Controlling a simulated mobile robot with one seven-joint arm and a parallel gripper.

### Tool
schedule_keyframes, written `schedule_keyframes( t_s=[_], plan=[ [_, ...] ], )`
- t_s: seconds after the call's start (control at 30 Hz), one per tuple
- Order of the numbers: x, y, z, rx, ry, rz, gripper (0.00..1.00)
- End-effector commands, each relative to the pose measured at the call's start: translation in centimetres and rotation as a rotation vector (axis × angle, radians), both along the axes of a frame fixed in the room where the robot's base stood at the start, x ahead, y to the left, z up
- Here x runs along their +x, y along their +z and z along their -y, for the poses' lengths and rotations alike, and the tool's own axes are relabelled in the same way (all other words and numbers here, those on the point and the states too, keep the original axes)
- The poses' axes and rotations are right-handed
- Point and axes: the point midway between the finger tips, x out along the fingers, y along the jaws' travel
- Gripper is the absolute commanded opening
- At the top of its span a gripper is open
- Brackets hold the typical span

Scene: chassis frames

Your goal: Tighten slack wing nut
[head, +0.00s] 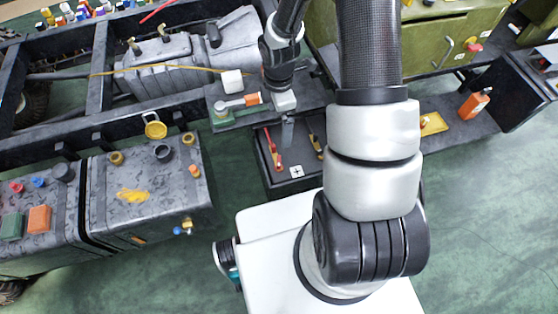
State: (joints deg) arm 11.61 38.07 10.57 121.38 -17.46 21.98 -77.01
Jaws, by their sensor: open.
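My gripper (287,131) points down at the end of my arm, over the back edge of a dark open tray (272,182). It is open, and I see nothing between its fingers, which show almost as one grey strip. I cannot make out a wing nut with certainty. Left of my gripper, a green bracket (222,124) on the chassis frame carries a light metal piece and an orange part (253,99). Small brass-coloured fittings (135,46) stand on the grey gearbox (160,72).
The tray holds a red-handled tool (275,157) and a yellow-and-black tool (316,146). Grey tanks (150,205) with caps lie at left. An orange bottle (473,105) stands on the right-hand shelf. A yellow cable (190,65) crosses the gearbox to a white block (232,80).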

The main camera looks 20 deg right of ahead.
Motion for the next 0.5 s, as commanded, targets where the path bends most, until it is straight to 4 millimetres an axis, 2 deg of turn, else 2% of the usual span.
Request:
schedule_keyframes(
  t_s=[0.03,0.23,0.5],
  plan=[
    [0.0,1.4,0.0,0.0,0.0,0.001,1.0],
    [0.1,5.3,0.1,-0.001,-0.001,0.003,1.0],
    [0.1,8.7,0.1,-0.001,-0.001,0.003,1.0]
  ],
)
